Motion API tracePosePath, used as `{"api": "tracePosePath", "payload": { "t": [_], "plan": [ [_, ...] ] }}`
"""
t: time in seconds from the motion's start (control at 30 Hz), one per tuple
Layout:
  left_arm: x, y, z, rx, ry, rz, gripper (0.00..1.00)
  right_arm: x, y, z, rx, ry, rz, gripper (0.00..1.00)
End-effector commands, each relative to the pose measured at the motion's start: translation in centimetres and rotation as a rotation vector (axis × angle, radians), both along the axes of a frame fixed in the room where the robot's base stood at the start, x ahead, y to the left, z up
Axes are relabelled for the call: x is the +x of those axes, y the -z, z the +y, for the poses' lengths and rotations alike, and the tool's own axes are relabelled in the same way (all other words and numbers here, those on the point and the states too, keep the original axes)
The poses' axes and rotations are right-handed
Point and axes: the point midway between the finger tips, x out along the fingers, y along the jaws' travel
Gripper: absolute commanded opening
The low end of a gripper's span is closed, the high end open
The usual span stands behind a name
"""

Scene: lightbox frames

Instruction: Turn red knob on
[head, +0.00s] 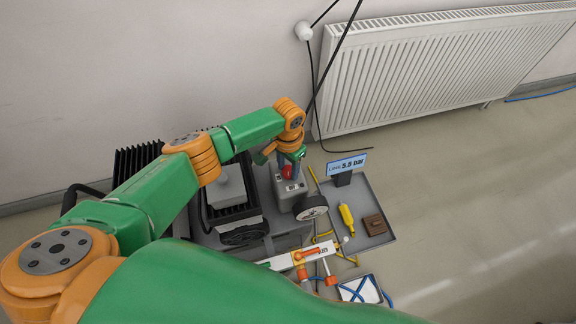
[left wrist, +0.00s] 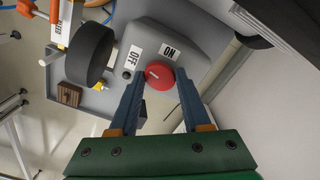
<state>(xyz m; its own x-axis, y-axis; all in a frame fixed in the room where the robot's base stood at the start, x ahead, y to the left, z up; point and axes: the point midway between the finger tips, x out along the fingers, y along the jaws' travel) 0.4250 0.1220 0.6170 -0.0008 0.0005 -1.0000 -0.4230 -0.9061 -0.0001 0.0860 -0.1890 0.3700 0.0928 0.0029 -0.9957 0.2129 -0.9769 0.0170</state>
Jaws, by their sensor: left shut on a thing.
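The red knob (left wrist: 158,75) sits on a grey box (left wrist: 190,40) with a white OFF label (left wrist: 133,57) and a white ON label (left wrist: 169,51) beside it. A small pale mark shows on the knob's face; its exact direction is hard to tell. My left gripper (left wrist: 160,76) has one blue finger on each side of the knob and is shut on it. In the head view my left gripper (head: 290,158) reaches down to the box (head: 291,190), and the red knob (head: 287,172) shows between its fingers. My right gripper is not in view.
A black wheel (head: 311,207) stands out from the box's side. A grey tray (head: 378,205) at the right holds a display sign (head: 347,164), a yellow tool (head: 346,217) and a brown block (head: 375,224). A black finned unit (head: 232,205) stands left of the box. A radiator (head: 440,65) is behind.

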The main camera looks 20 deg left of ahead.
Motion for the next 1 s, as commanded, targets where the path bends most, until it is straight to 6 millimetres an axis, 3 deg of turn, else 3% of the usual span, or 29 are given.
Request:
{"api": "tracePosePath", "payload": {
  "t": [1.0],
  "plan": [
    [0.06,-0.03,-0.11,-0.002,0.955,-0.003,0.0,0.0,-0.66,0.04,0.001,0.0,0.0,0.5]
  ]
}}
